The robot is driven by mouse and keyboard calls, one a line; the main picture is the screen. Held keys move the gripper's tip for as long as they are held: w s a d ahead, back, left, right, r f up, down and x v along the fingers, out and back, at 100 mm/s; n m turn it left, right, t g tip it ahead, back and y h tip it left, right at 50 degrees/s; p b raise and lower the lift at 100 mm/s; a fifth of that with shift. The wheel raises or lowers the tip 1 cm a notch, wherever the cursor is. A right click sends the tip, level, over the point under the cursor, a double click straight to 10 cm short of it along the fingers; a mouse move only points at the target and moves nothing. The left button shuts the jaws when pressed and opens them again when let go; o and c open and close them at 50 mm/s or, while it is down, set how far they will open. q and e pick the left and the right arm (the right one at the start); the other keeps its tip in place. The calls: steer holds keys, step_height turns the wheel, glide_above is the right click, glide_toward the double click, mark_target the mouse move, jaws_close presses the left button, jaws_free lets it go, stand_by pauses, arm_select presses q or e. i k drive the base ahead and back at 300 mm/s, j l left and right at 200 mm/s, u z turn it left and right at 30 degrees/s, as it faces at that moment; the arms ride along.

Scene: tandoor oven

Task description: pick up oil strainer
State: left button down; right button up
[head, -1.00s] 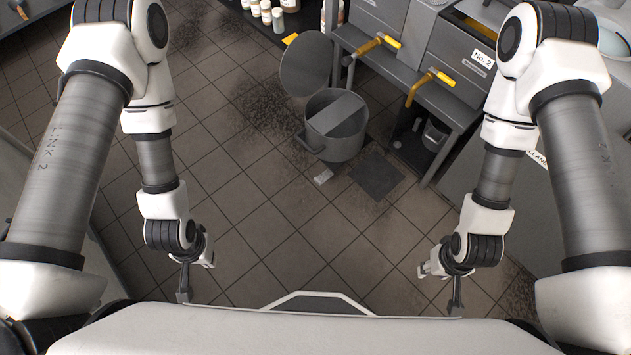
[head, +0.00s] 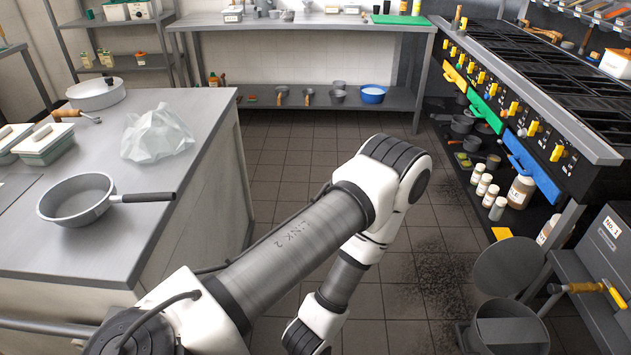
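I cannot make out an oil strainer for certain. A grey bin (head: 505,335) with a partition across its top stands on the floor at the lower right, cut by the frame edge. Its round lid (head: 508,268) is raised behind it. My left arm crosses the lower middle, and its gripper is below the frame. My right arm and gripper are out of view.
A stove range (head: 540,90) lines the right. A back table (head: 300,22) stands beyond open tiled floor.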

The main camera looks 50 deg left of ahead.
mark_target(80, 200)
steer(key=i+l+u, duration=0.2)
steer(key=l, duration=0.35)
steer(key=l+u, duration=0.2)
steer(key=l, duration=0.35)
steer(key=u, duration=2.6)
